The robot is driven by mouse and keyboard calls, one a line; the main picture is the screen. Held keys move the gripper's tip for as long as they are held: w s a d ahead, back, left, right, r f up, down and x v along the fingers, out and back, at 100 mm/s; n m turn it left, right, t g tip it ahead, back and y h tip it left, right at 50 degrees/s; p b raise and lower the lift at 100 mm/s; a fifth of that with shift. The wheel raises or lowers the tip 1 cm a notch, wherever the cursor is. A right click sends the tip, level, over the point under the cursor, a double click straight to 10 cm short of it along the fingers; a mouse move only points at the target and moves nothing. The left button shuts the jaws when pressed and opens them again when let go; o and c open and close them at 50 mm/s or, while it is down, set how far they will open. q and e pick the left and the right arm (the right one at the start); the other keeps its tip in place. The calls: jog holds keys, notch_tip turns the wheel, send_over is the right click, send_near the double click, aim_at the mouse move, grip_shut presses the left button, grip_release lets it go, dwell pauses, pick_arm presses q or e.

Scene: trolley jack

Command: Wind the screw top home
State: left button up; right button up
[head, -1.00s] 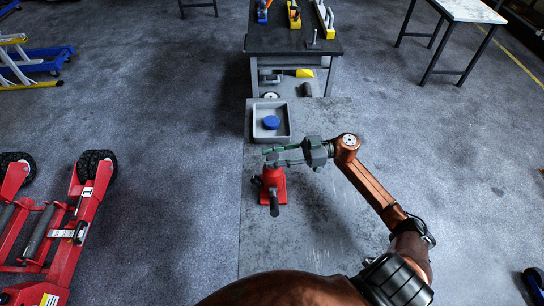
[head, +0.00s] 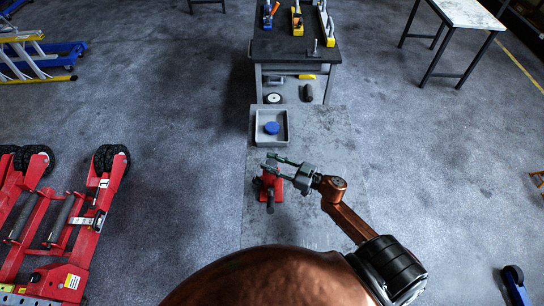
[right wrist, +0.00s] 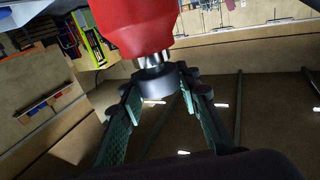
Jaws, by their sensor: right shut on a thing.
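A red jack (head: 266,188) stands on the grey bench top, with a dark handle socket at its front. In the right wrist view its red body (right wrist: 140,25) fills the top, with a shiny metal neck and a dark round screw top (right wrist: 155,80). My right gripper (head: 269,166) comes in from the right over the jack. Its green fingers (right wrist: 163,92) are shut on the screw top, one on each side. The head view hides most of the screw top behind the fingers. My left gripper is not in view.
A grey tray (head: 287,138) with a blue round piece (head: 271,128) lies behind the jack. A dark tool table (head: 290,45) stands further back. Red trolley jack frames (head: 85,225) are on the floor at left. The bench (head: 318,150) is bare right of the tray.

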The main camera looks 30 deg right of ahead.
jog(key=m+t+h+p, duration=0.1)
jog(key=h, duration=0.1)
jog(key=m+h+p, duration=0.1)
jog(key=shift+a+r+m+t+h+p, duration=0.1)
jog(key=shift+r+m+t+h+p, duration=0.2)
jog(key=shift+m+t+h+p, duration=0.1)
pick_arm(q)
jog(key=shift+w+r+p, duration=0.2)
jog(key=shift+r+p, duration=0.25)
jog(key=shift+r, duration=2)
pick_arm(e)
jog(key=shift+w+f+m+t+h, duration=0.1)
jog(key=shift+m+t+h, duration=0.3)
jog(key=shift+m+h, duration=1.1)
jog(key=shift+h, duration=0.8)
jog(key=o, duration=1.2)
jog(key=shift+f, duration=0.1)
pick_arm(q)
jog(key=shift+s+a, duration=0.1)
pick_arm(e)
jog(key=shift+s+f, duration=0.1)
jog(key=shift+s, duration=0.25)
jog(key=s, duration=1.1)
jog(key=shift+s+d, duration=0.2)
jog(key=shift+d, duration=0.25)
